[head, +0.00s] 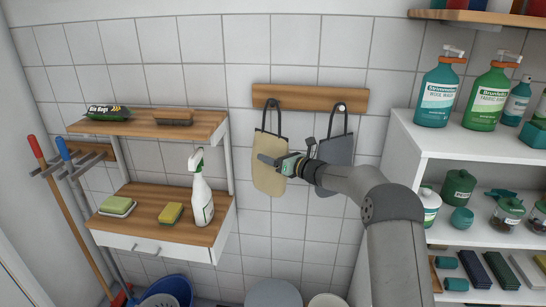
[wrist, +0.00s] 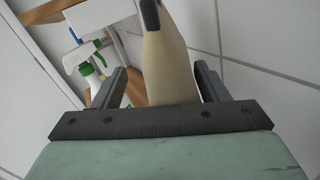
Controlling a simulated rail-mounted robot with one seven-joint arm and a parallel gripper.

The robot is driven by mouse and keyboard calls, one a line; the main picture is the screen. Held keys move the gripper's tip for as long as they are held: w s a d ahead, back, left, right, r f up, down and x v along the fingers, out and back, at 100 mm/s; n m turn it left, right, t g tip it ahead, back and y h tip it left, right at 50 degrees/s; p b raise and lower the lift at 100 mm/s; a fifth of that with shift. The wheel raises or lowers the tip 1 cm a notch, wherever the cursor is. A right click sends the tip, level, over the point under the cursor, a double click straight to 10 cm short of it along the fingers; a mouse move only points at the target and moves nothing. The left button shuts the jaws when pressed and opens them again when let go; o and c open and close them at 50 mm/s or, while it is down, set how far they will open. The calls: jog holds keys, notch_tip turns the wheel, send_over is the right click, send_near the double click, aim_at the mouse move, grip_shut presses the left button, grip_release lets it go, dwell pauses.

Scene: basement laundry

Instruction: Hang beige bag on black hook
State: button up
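The beige bag (head: 268,168) is at the left end of the wooden hook board (head: 308,97). Its dark strap runs up to the black hook (head: 272,103) and appears looped there; the exact contact is too small to tell. My gripper (head: 270,160) is at the bag's upper right side. In the wrist view my gripper (wrist: 162,75) has its fingers apart, with the beige bag (wrist: 167,60) between them and gaps on both sides. A dark grey bag (head: 337,150) hangs from the right, light-coloured hook (head: 341,107), partly hidden by my arm.
A spray bottle (head: 201,190) stands on the lower wooden shelf (head: 160,208) left of the bag; it also shows in the wrist view (wrist: 84,60). A white shelf unit (head: 470,142) with bottles and jars stands at right. Tiled wall lies close behind the bags.

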jog(key=b+v, duration=0.4)
jog(key=v, duration=1.3)
jog(key=s+a+f+n+g+h, duration=0.1)
jog(key=s+n+g+h, duration=0.2)
jog(key=s, duration=0.5)
jog(key=s+a+f+n+g+h, duration=0.1)
jog(key=s+a+f+n+g, duration=0.1)
jog(key=s+n, duration=0.45)
jog(key=s+a+f+n+g+h, duration=0.1)
jog(key=s+n+g+h, duration=0.2)
jog(key=s, duration=0.5)
jog(key=s+d+f+n+h, duration=0.2)
jog(key=s+d+n, duration=0.2)
jog(key=s, duration=0.3)
jog(key=s+d+f+n+g+h, duration=0.1)
jog(key=s+d+f+n+h, duration=0.1)
jog(key=s, duration=0.6)
jog(key=s+d+f+n+h, duration=0.2)
jog(key=s+d+n+h, duration=0.2)
jog(key=s+d+n, duration=0.2)
jog(key=s+n, duration=0.2)
jog(key=shift+d+n, duration=0.25)
jog(key=shift+n, duration=0.1)
jog(key=shift+w, duration=0.1)
